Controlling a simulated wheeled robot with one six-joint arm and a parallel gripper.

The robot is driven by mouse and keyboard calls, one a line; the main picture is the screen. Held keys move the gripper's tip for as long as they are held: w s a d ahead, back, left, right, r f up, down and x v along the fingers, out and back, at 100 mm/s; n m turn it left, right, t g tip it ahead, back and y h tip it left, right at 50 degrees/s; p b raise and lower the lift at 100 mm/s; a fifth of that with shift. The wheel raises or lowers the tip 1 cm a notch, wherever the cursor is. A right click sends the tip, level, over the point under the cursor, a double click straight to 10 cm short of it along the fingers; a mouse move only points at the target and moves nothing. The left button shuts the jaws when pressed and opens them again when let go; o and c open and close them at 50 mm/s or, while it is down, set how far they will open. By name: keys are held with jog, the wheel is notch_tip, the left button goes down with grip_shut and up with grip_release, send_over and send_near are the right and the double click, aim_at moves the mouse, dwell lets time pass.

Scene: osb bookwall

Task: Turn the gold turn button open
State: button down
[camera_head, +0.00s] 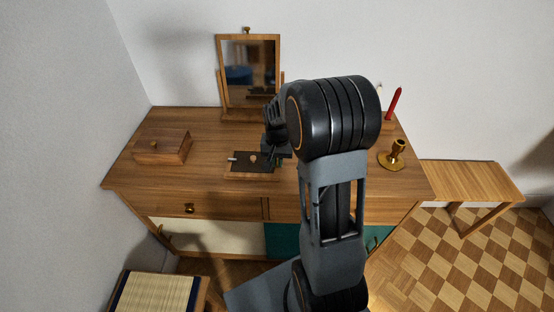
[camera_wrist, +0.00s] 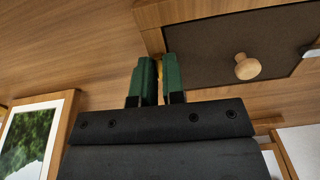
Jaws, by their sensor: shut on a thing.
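A dark panel (camera_head: 243,166) in a wooden frame lies on top of the dresser, with a small round wooden knob (camera_head: 253,159). In the wrist view the dark panel (camera_wrist: 208,55) and the pale wooden knob (camera_wrist: 248,67) are at upper right. A sliver of the gold turn button (camera_wrist: 160,68) shows between the green fingertips, at the frame's edge; most of it is hidden. My gripper (camera_wrist: 158,80) is shut on it. In the head view my gripper (camera_head: 281,161) is at the panel's right end, partly hidden by my arm.
A wooden box (camera_head: 162,147) sits at the left of the dresser top (camera_head: 205,130). A mirror (camera_head: 250,72) stands at the back. A brass candlestick (camera_head: 394,157) and a red candle (camera_head: 393,103) are at the right. The dresser top between box and panel is clear.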

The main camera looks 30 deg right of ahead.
aim_at(278, 172)
jog(key=shift+n, duration=0.4)
jog(key=c, duration=1.2)
grip_release()
notch_tip(278, 172, up, 14)
jog(key=p, duration=0.1)
jog(key=shift+f, duration=0.1)
jog(key=s+a+r+n+t+p, duration=0.1)
jog(key=s+a+r+n+p, duration=0.1)
jog(key=s+a, duration=0.3)
jog(key=s+a+r+n+t+p, duration=0.2)
jog(key=s+a+n+p, duration=0.1)
jog(key=s, duration=0.6)
jog(key=shift+s+a+n+t, duration=0.3)
jog(key=shift+s+a+n, duration=0.1)
jog(key=shift+a, duration=0.5)
